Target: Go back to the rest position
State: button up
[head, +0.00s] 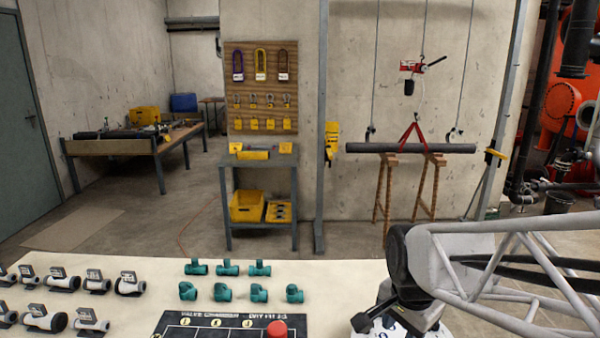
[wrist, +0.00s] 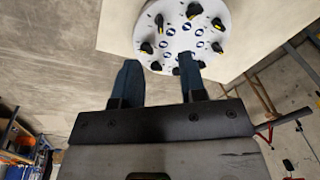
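My gripper (wrist: 160,62) shows in the wrist view with its two dark blue fingers apart and nothing between them. A round white disc (wrist: 213,20) with black-and-yellow clamps and blue-ringed marks lies beyond the fingertips. In the head view my arm comes in from the right, with its dark wrist low over the right part of the pale table (head: 330,278). Only part of the white disc (head: 392,332) shows there, at the bottom edge below my wrist. The fingers are hard to make out in that view.
Several teal pipe fittings (head: 223,293) stand mid-table. White-and-black fittings (head: 131,285) stand at the left. A black panel (head: 200,327) with a red button (head: 277,330) lies in front. Behind, a dark pipe (head: 440,148) rests on trestles. The table between the teal fittings and my wrist looks clear.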

jog(key=s+r+n+t, duration=0.1)
jog(key=s+r+n, duration=0.3)
jog(key=s+n, duration=0.5)
jog(key=shift+s+d+r+n, duration=0.15)
jog(key=shift+d+r+n, duration=0.1)
jog(key=shift+n, duration=0.45)
dwell(1.1)
